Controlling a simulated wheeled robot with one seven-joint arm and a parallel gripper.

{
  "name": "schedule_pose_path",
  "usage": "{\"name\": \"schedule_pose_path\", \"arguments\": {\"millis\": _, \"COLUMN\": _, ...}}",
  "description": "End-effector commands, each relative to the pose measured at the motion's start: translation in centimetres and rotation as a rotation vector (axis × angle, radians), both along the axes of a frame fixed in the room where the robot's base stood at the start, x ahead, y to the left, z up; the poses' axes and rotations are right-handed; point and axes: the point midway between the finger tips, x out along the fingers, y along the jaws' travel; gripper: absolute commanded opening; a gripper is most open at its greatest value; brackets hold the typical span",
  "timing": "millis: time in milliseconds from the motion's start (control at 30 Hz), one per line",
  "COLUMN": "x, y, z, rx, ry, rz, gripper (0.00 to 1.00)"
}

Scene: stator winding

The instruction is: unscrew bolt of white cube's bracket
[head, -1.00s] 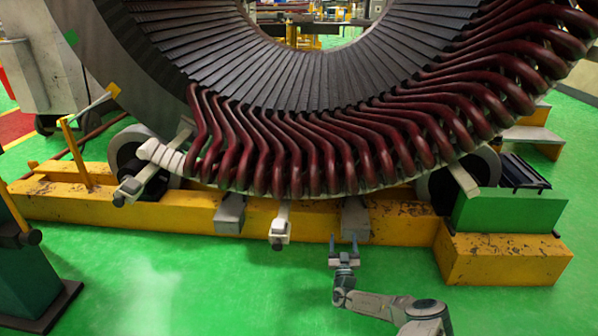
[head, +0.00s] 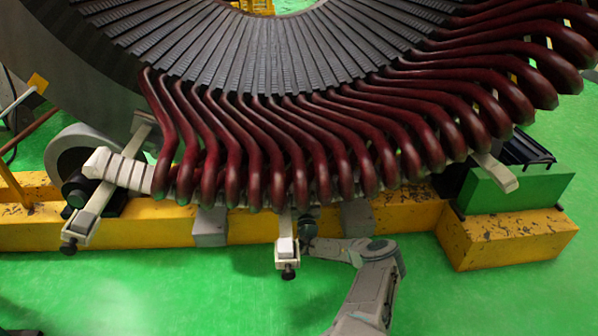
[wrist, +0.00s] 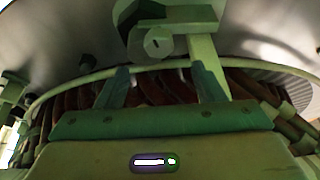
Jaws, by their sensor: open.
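A pale bracket (head: 288,228) hangs below the middle of the red coils, with a pale block at its lower end and a dark bolt (head: 288,272) pointing down. Another bracket (head: 92,212) with a dark bolt (head: 68,247) is at the left. A round bolt head (wrist: 157,43) on a bracket shows above and between the fingertips, not gripped. In the head view my wrist is right beside the middle bracket; the fingers are hidden.
The stator's red coils (head: 300,165) hang close above. A yellow beam (head: 400,215) runs behind the brackets, with grey blocks (head: 209,227) on it. A green box (head: 515,186) stands at the right. The green floor (head: 490,300) in front is clear.

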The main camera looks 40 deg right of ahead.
Motion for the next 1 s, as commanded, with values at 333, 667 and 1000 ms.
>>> {"name": "schedule_pose_path", "arguments": {"millis": 333, "x": 5.8, "y": -3.5, "z": 2.5, "rx": -0.005, "ry": -0.002, "rz": -0.004, "gripper": 0.62}}
{"name": "schedule_pose_path", "arguments": {"millis": 667, "x": 8.0, "y": -4.9, "z": 3.8, "rx": -0.001, "ry": 0.001, "rz": -0.004, "gripper": 0.62}}
{"name": "schedule_pose_path", "arguments": {"millis": 1000, "x": 8.0, "y": -5.0, "z": 3.9, "rx": 0.000, "ry": 0.001, "rz": -0.004, "gripper": 0.51}}
